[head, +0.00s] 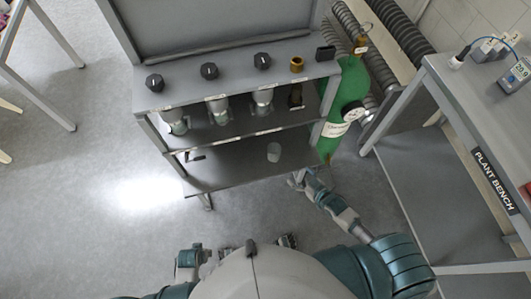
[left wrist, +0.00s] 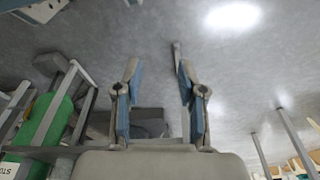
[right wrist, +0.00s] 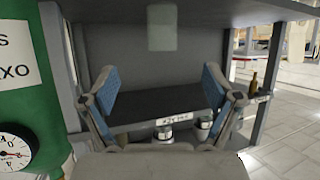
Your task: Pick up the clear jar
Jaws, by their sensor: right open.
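The clear jar (head: 274,152) stands on the low grey shelf of the rack, near its right front. In the right wrist view the clear jar (right wrist: 162,27) shows as a pale translucent shape at the top, beyond the fingertips and centred between them. My right gripper (head: 298,181) is just in front of the low shelf, a little right of the jar and apart from it. In its own view the right gripper (right wrist: 160,82) is open and empty. My left gripper (left wrist: 157,66) is open over bare floor, with nothing between its fingers.
A green gas cylinder (head: 345,95) with a gauge (right wrist: 14,152) stands right of the rack. The middle shelf (head: 240,131) above the jar carries several fittings. The plant bench (head: 487,175) is at the right. The floor (head: 100,220) left of the rack is clear.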

